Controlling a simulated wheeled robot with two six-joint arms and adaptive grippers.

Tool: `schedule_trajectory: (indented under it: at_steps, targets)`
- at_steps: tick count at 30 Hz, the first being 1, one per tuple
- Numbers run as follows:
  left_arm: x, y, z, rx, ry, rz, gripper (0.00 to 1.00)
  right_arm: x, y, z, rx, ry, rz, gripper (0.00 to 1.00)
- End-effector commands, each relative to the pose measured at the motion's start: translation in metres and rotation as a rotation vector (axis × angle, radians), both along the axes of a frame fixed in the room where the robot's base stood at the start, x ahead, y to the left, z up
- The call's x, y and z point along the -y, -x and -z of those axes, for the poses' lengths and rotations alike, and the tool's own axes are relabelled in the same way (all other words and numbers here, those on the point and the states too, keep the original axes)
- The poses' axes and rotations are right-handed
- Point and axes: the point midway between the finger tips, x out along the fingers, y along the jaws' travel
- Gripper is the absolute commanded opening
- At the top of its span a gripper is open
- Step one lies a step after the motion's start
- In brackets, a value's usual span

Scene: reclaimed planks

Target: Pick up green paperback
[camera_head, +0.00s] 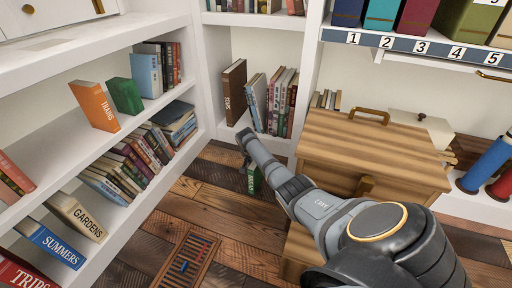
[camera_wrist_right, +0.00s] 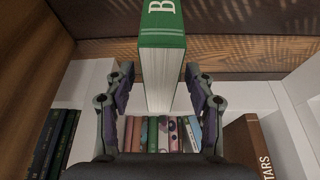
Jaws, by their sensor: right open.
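A green paperback (camera_wrist_right: 162,42) with a white letter B and pale pages stands between the fingers of my right gripper (camera_wrist_right: 159,72) in the right wrist view. A finger is on each side of it. The right gripper is open, with a visible gap beside the book. In the head view the green book (camera_head: 254,180) shows low near the floor, partly hidden by my right arm, and the gripper itself is mostly hidden behind the forearm. Another green book (camera_head: 125,95) stands on the left shelf beside an orange book (camera_head: 95,105). My left gripper is not in view.
White shelves with many books line the left and back. A brown book (camera_head: 234,90) stands in the corner. A wooden cabinet (camera_head: 370,145) is close to the right of my arm. A floor vent (camera_head: 188,262) lies on the plank floor (camera_head: 225,215), which is otherwise mostly clear.

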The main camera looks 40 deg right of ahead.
Motion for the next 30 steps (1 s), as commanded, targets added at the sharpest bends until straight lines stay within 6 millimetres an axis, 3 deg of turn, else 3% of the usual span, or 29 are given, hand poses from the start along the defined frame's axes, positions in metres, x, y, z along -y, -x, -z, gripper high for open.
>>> schedule_trajectory:
  at_steps: [5,17,30]
  targets:
    - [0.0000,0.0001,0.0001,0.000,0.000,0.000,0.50,0.0000,-0.0001,0.0000,0.000,0.000,0.000,0.55]
    - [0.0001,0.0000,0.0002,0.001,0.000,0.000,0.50,0.0001,0.0000,0.0000,0.000,0.000,0.000,0.02]
    - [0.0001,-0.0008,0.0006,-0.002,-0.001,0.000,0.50,0.0004,-0.0005,-0.0009,0.002,0.001,0.000,0.00]
